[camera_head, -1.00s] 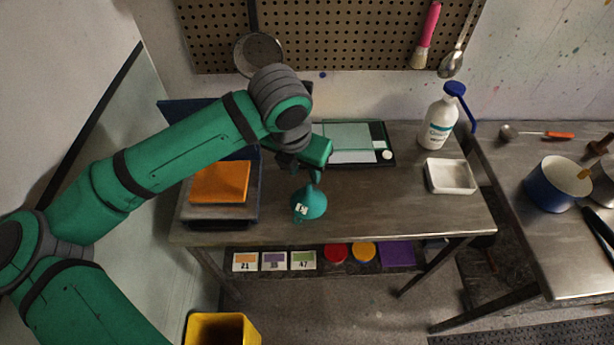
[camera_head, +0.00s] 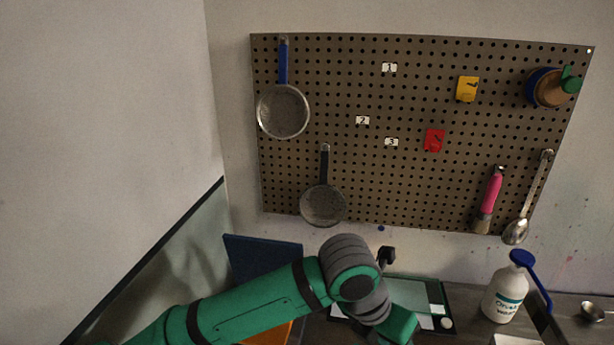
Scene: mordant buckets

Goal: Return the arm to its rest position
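My arm reaches in from the lower left of the head view. Its grey wrist joint stands low in the middle, and the green wrist part beyond it runs down to the bottom edge. My gripper's fingers are below the picture, so I cannot see whether they hold anything. The teal flask seen earlier is out of view.
A pegboard (camera_head: 330,90) on the wall holds strainers (camera_head: 283,111), a pink-handled brush (camera_head: 489,200) and a spoon (camera_head: 530,200). A white bottle with a blue pump (camera_head: 503,294) stands at the lower right. A glass-topped scale (camera_head: 437,318) lies behind my wrist. A blue panel (camera_head: 258,257) stands behind my arm.

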